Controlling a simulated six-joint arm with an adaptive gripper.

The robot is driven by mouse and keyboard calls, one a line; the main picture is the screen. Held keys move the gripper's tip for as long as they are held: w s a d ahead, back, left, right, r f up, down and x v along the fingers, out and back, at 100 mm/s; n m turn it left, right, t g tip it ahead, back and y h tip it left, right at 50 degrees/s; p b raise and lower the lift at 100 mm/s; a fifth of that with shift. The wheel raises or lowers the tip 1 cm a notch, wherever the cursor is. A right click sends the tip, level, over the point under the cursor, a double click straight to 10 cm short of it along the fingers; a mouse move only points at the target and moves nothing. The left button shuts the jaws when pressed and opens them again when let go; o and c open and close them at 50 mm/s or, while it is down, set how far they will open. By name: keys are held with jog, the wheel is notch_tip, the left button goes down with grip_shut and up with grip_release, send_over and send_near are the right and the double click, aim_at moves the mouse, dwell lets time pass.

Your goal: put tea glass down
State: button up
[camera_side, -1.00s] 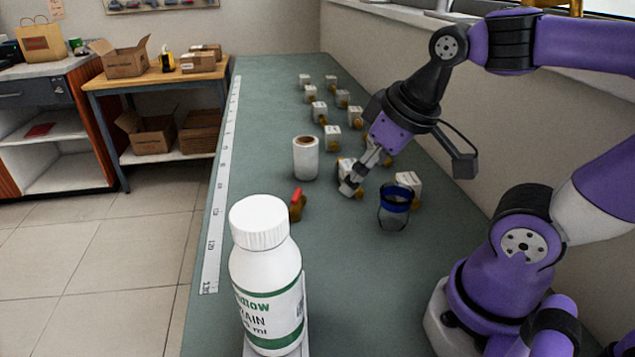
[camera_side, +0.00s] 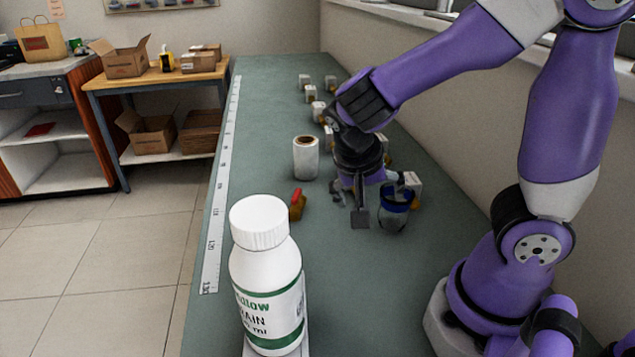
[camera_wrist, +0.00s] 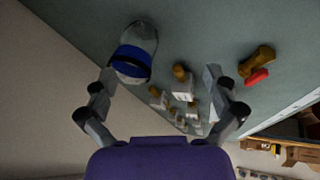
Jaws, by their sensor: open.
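The tea glass (camera_side: 394,212) is clear with a blue band near its rim. It stands upright on the green bench in the side view. It also shows in the wrist view (camera_wrist: 138,48), at the upper left, just beyond the left fingertip. My gripper (camera_side: 364,203) is open and low over the bench, to the left of the glass in the side view. In the wrist view my gripper (camera_wrist: 159,76) has its fingers wide apart with nothing held between them. Whether a finger touches the glass I cannot tell.
A white roll (camera_side: 306,158) and a brass valve with a red handle (camera_side: 297,204) stand left of my gripper. Several white boxes with brass fittings (camera_wrist: 183,84) are behind it. A large white bottle (camera_side: 266,280) stands in front. The bench's front middle is clear.

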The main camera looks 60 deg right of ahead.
aim_at(404, 192)
jog(key=m+h, duration=0.1)
jog(key=d+f+m+g+h, duration=0.1)
jog(key=m, duration=0.1)
jog(key=d+f+m+g+h, duration=0.1)
jog(key=h, duration=0.1)
jog(key=shift+s+m, duration=0.25)
jog(key=shift+m, duration=0.05)
jog(key=shift+s+d+f+m+g+h, duration=0.1)
jog(key=shift+d+m+g+h, duration=0.25)
jog(key=shift+m+h, duration=0.55)
jog(key=d+h, duration=0.1)
jog(key=d, duration=0.1)
jog(key=s+d+f+m, duration=0.1)
jog(key=d, duration=0.2)
jog(key=d+f+m+h, duration=0.1)
jog(key=d, duration=0.1)
jog(key=shift+s+d+h, duration=0.25)
jog(key=shift+s+h, duration=0.05)
jog(key=c, duration=1.3)
